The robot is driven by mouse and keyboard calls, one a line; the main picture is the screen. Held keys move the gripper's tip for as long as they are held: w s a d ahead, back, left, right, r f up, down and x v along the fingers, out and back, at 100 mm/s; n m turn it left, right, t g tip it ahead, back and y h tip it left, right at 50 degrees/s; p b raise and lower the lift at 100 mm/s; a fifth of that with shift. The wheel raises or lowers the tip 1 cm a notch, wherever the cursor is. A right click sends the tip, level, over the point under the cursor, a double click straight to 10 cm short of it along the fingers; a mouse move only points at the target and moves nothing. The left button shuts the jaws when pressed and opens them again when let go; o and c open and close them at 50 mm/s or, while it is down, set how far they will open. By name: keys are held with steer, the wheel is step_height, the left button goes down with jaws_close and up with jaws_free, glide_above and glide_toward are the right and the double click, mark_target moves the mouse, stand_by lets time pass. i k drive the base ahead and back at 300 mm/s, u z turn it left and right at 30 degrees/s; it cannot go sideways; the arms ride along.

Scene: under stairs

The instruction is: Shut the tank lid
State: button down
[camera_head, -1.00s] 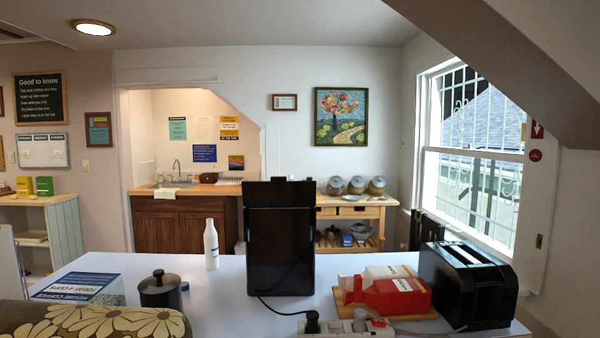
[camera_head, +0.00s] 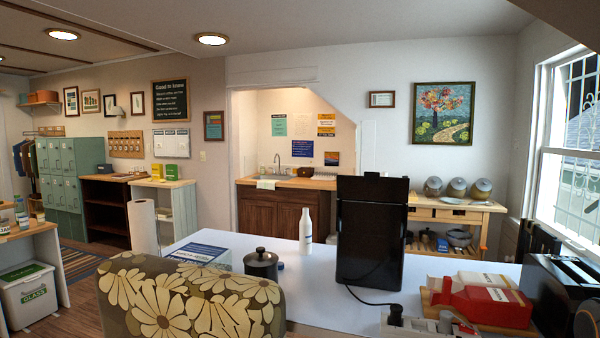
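A tall black appliance (camera_head: 372,240) stands upright on the white table (camera_head: 330,275), right of the middle of the picture. I see one broad dark side of it, with a cable running from its foot. Its top section (camera_head: 373,188) is also black, and a small knob shows at the upper edge. I cannot make out a separate tank lid or tell whether one is open or shut. My gripper is not in view.
A white bottle (camera_head: 305,231), a black lidded pot (camera_head: 261,264) and a box (camera_head: 199,254) stand left of the appliance. Red-and-white cartons (camera_head: 485,303) and a black toaster (camera_head: 565,292) are at right. A flowered chair back (camera_head: 185,300) blocks the near left. Wooden floor shows at left.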

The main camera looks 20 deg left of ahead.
mark_target(371, 186)
steer(key=u, duration=0.8)
steer(key=i, duration=0.3)
